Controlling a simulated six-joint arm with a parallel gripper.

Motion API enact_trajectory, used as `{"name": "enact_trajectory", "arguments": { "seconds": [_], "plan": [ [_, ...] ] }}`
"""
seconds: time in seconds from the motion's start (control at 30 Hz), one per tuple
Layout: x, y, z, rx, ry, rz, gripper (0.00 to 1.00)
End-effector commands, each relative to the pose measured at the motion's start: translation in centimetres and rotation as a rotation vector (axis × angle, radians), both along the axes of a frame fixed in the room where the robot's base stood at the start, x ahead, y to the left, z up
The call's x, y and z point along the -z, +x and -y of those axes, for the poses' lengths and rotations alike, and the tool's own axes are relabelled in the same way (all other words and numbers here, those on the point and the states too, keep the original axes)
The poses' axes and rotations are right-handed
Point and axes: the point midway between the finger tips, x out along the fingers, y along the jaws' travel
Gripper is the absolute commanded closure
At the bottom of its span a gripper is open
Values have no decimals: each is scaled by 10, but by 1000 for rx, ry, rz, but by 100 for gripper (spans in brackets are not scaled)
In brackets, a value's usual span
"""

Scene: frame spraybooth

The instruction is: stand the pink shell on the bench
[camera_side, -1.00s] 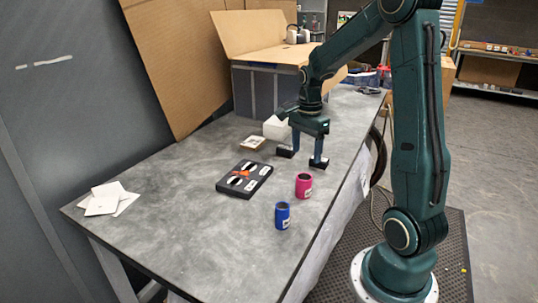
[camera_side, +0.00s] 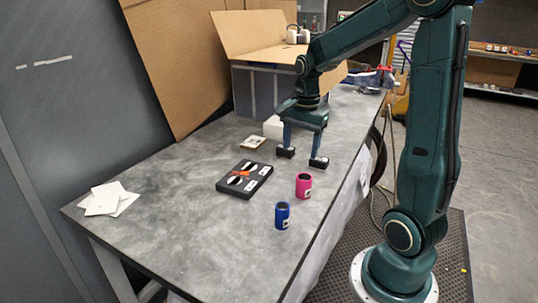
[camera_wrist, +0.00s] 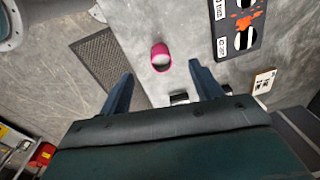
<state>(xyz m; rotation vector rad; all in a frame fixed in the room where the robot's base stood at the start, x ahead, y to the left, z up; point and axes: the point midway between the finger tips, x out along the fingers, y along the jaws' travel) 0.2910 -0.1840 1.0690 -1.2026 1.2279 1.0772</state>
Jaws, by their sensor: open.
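The pink shell (camera_side: 304,185) is a short hollow cylinder with a pale label. It stands upright on the grey bench (camera_side: 180,245), near the right edge, with its open end up. The wrist view shows the pink shell (camera_wrist: 160,57) from above, ahead of the gap between my fingers. My gripper (camera_side: 302,158) is open and empty, its fingers pointing down just behind the shell and apart from it. In the wrist view my gripper (camera_wrist: 162,90) has its two fingers spread wide.
A blue cylinder (camera_side: 282,215) stands in front of the shell. A black tray (camera_side: 232,189) with an orange mark lies to the left. A small tan-framed piece (camera_side: 252,143), a white block (camera_side: 273,127) and a big cardboard box (camera_side: 250,45) are behind. White papers (camera_side: 107,198) lie front left.

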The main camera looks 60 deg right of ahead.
Motion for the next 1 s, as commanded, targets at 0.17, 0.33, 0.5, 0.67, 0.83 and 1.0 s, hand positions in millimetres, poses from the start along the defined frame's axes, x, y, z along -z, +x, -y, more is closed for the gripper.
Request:
{"name": "enact_trajectory", "arguments": {
  "seconds": [0.17,0.33,0.5,0.67,0.83,1.0],
  "plan": [
    [-28,-8,-44,-289,-57,57,36],
    [-49,-22,-81,-567,-117,107,36],
    [-63,-42,-115,-842,-184,156,36],
    [-72,-64,-143,-1096,-255,201,36],
    [-76,-87,-166,-1350,-335,247,36],
    [-76,-105,-179,-1528,-397,277,36]
  ]
}}
